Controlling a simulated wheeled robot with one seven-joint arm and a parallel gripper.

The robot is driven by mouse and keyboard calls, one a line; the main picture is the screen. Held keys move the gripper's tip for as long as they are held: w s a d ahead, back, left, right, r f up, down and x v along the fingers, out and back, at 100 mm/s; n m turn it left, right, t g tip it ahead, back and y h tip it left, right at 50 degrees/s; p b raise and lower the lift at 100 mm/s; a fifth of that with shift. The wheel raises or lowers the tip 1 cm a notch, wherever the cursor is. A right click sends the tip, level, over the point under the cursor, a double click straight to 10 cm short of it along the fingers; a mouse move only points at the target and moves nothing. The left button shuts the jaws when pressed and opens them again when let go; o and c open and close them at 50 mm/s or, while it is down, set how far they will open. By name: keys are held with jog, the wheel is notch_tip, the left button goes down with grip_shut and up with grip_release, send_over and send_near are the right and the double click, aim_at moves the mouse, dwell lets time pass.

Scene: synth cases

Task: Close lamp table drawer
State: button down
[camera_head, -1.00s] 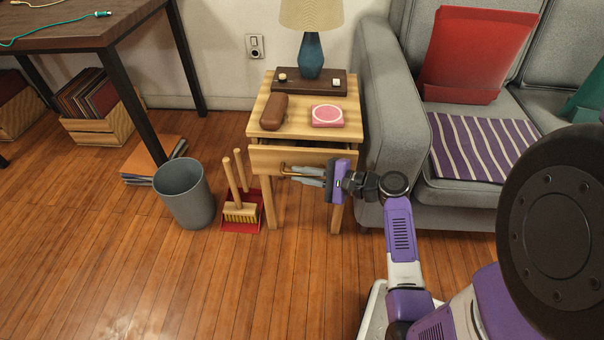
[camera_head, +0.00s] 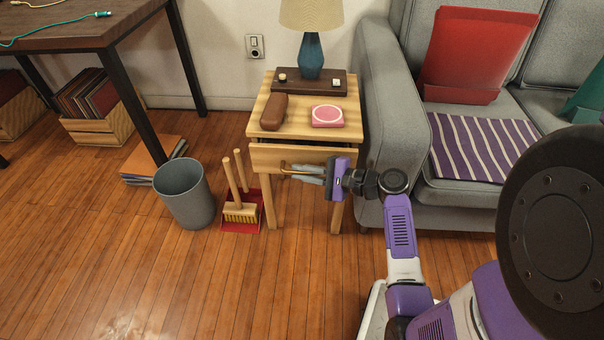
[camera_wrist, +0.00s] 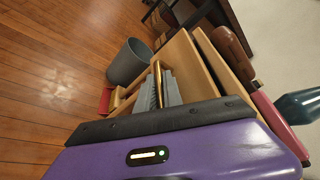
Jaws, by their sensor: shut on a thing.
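The lamp table (camera_head: 268,117) is light wood and stands between a bin and a sofa. In the wrist view the fingers (camera_wrist: 164,92) close around the brass handle (camera_wrist: 157,72), beside the drawer front (camera_wrist: 183,72).
A lamp (camera_head: 311,55), a brown case (camera_head: 274,112) and a pink box (camera_head: 327,116) stand on the tabletop. A grey bin (camera_head: 185,195) and a brush with a red dustpan (camera_head: 241,213) are left. The grey sofa (camera_head: 390,115) is close at right. Front floor is clear.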

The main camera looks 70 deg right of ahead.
aim_at(305, 161)
jog(key=shift+w+d, duration=0.25)
jog(key=shift+d, duration=0.65)
jog(key=shift+w+d, duration=0.25)
jog(key=shift+d, duration=0.6)
jog(key=c, duration=1.8)
grip_release()
jog(key=shift+o, duration=0.2)
jog(key=shift+r, duration=0.1)
jog(key=shift+r+p, duration=0.3)
jog(key=shift+p, duration=0.1)
notch_tip(305, 161, up, 8)
jog(key=p, duration=0.7)
jog(key=shift+d, duration=0.15)
notch_tip(305, 161, up, 11)
jog(key=p, duration=1.2)
